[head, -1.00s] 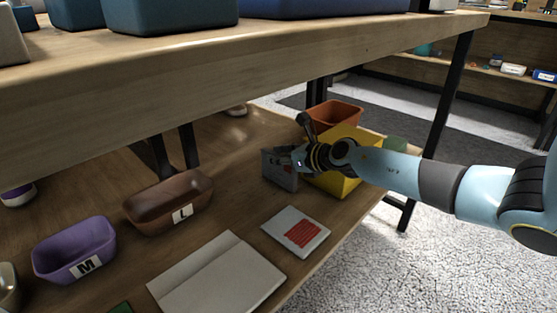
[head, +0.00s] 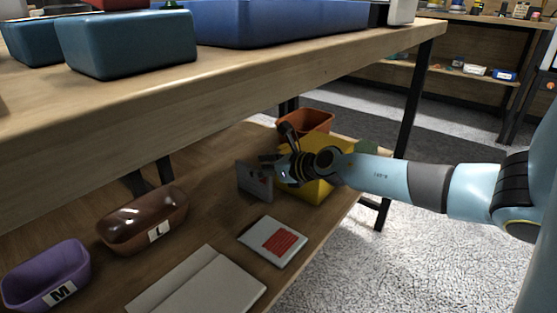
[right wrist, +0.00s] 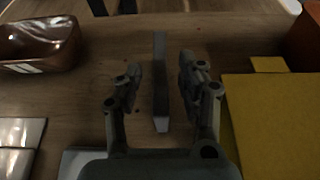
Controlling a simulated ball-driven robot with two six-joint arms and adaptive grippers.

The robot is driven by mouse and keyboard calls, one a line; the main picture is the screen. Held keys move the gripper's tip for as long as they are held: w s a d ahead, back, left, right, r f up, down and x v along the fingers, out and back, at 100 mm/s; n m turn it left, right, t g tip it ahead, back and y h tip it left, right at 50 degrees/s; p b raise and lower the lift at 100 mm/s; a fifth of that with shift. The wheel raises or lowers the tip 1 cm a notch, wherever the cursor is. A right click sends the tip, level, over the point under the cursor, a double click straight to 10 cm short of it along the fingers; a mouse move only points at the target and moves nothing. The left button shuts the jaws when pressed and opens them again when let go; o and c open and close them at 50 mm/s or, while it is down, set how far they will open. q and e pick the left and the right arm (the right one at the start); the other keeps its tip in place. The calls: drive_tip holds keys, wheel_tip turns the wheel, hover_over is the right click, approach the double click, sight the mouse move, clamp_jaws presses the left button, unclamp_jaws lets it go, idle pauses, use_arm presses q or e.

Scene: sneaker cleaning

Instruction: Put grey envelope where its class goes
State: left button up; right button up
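A thin grey flat item (head: 253,181), seemingly the grey envelope, stands upright on the lower shelf, left of a yellow bin (head: 318,182). A small reddish mark shows on its face. My right gripper (head: 268,172) is at its upper right edge. In the right wrist view the item (right wrist: 160,85) shows edge-on between the two fingers of my right gripper (right wrist: 160,75). The fingers are open, with a gap on each side. The left gripper is out of view.
A brown bin marked L (head: 143,220) and a purple bin marked M (head: 47,275) stand at left. A pale packet with a red panel (head: 272,240) and a large grey folded sheet (head: 200,285) lie in front. An orange bin (head: 306,121) is behind. The tabletop edge (head: 200,85) overhangs.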

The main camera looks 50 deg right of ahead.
drive_tip(key=a+p+v, duration=0.1)
drive_tip(key=p+v, duration=0.1)
drive_tip(key=v, duration=0.6)
drive_tip(key=s+a+f+m+g+h, duration=0.1)
drive_tip(key=s+f+m+g+h, duration=0.25)
drive_tip(key=s+m, duration=0.7)
drive_tip(key=s+a+f+m+g+h, duration=0.1)
drive_tip(key=s+f+m+g+h, duration=0.3)
drive_tip(key=m, duration=1.2)
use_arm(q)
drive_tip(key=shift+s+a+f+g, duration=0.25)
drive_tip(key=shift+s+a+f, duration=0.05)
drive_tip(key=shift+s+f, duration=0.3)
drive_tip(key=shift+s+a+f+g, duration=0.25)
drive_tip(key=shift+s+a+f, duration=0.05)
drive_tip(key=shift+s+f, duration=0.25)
use_arm(e)
drive_tip(key=s+a+f+m+g+y, duration=0.2)
drive_tip(key=s+a+f+m, duration=0.1)
drive_tip(key=s+a+m, duration=0.2)
drive_tip(key=s+a+f+m+g+y, duration=0.3)
drive_tip(key=s+a+f+m, duration=0.1)
drive_tip(key=s+a, duration=0.5)
drive_tip(key=shift+s+m+y, duration=0.35)
drive_tip(key=shift+s, duration=0.7)
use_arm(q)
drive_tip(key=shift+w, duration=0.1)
use_arm(e)
drive_tip(key=shift+f, duration=0.1)
